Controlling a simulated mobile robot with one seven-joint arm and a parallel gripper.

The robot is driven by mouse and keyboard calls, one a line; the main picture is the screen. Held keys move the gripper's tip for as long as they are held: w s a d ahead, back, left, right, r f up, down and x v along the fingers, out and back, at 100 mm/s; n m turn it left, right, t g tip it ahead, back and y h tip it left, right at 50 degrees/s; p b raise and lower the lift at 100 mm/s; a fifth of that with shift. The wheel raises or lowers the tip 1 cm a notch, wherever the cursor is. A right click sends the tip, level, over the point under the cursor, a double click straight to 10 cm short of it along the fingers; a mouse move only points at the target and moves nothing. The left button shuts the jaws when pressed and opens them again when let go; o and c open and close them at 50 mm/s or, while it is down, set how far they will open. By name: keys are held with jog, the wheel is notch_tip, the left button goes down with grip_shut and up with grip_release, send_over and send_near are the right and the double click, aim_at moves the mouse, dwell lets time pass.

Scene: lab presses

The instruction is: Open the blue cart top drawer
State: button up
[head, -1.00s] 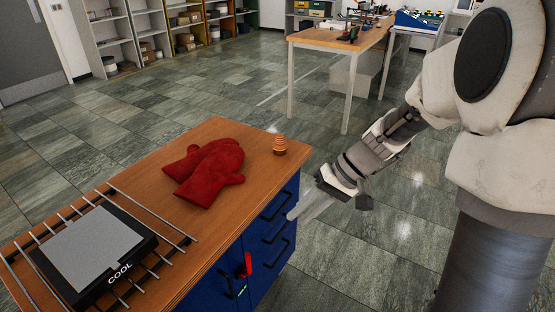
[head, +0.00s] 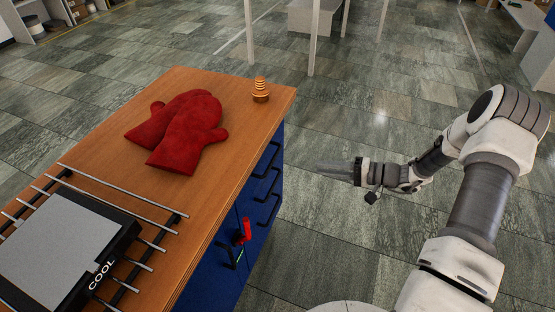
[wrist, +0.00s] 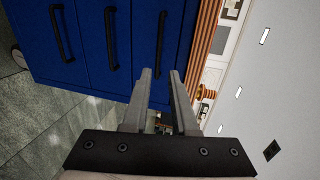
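The blue cart (head: 190,285) has a wooden top and a front with several black handles. Its top drawer handle (head: 267,160) is just under the top edge; the drawer looks shut. In the wrist view the cart lies sideways, with the top drawer (wrist: 178,40) rightmost and its black handle (wrist: 161,45) beyond my fingertips. My gripper (head: 322,167) is right of the cart, pointing at its front and apart from the handle. In the wrist view my gripper (wrist: 160,74) has a gap between its fingers and nothing in it.
A device marked COOL (head: 65,250) sits between metal rods. A red lock-like part (head: 243,231) is on the cart front. The floor (head: 400,130) around my arm is clear.

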jog(key=b, duration=0.2)
send_near(272, 160)
jog(key=x, duration=1)
jog(key=shift+f, duration=0.3)
grip_shut()
dwell(0.8)
